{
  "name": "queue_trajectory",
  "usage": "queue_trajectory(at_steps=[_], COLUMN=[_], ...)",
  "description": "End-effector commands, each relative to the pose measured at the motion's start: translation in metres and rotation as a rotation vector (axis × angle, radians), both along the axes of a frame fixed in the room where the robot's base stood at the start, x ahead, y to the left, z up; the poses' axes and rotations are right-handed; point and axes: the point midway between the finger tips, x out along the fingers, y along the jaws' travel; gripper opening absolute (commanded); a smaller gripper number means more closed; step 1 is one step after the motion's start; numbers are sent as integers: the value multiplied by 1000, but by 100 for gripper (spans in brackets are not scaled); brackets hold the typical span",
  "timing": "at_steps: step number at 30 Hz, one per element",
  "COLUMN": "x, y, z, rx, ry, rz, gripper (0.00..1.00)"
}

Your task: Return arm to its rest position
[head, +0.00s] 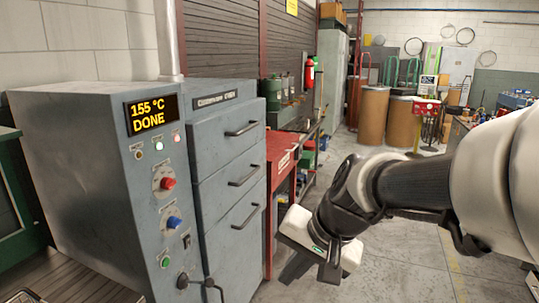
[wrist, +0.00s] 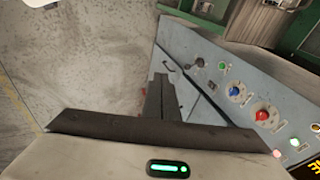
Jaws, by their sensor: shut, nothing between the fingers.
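My arm reaches in from the right side of the head view. My gripper (head: 297,268) hangs in front of the grey cabinet's drawers, pointing down and left, apart from the cabinet. In the wrist view my gripper (wrist: 160,95) is shut, with its fingers together and nothing between them. The grey cabinet (head: 80,190) has a display reading "155 °C DONE" (head: 152,114), with a red knob (head: 168,183) and a blue knob (head: 173,222) below it. The same panel shows tilted at the right of the wrist view (wrist: 215,75).
A red workbench (head: 280,165) stands behind the cabinet. Brown drums (head: 373,115) and a red stand (head: 425,107) are farther back. The concrete floor (head: 400,265) below my arm is clear. A green frame (head: 22,225) is at the far left.

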Motion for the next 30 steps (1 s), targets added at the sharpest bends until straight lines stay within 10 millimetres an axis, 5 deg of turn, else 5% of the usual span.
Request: queue_trajectory(at_steps=[6,15,30], x=[-59,-109,-109], y=[-50,-101,-102], z=[25,36,152], rx=[-241,-471,-476], ry=[-122,-208,-204], rz=[148,249,252], gripper=[0,0,0])
